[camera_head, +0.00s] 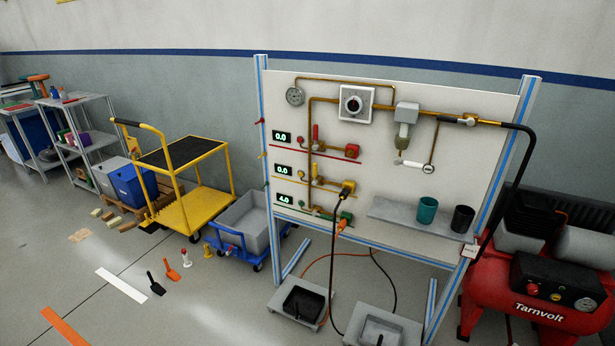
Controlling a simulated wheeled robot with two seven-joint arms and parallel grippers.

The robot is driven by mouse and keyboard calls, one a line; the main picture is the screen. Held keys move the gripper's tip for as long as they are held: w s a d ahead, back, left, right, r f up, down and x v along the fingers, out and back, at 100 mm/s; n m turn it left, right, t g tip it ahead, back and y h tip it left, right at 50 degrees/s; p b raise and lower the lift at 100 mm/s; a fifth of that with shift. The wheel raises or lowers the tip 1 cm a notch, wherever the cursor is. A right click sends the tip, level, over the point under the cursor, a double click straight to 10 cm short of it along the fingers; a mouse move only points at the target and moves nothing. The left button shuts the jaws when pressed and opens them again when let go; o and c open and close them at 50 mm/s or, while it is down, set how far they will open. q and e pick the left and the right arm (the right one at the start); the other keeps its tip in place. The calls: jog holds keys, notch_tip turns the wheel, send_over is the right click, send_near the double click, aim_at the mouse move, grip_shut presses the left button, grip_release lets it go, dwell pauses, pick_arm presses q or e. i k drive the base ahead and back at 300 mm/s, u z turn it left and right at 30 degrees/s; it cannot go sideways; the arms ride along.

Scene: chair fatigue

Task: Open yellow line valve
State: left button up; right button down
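An upright white panel (385,115) carries copper piping and three coloured lines. The yellow line valve (316,180) is on the middle line, with a small yellow handle and a yellow fitting to its right. The exact yellow handle angle is too small to tell. Neither gripper shows.
A red compressor (540,290) stands right of the panel. Two grey trays (383,325) (300,300) lie below it. A yellow cart (185,208) and a blue dolly (238,240) stand to the left. Small tools (157,284) lie on the floor at left front.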

aim_at(315, 173)
jog(key=u, duration=0.45)
jog(key=i, duration=1.4)
jog(key=z, duration=0.65)
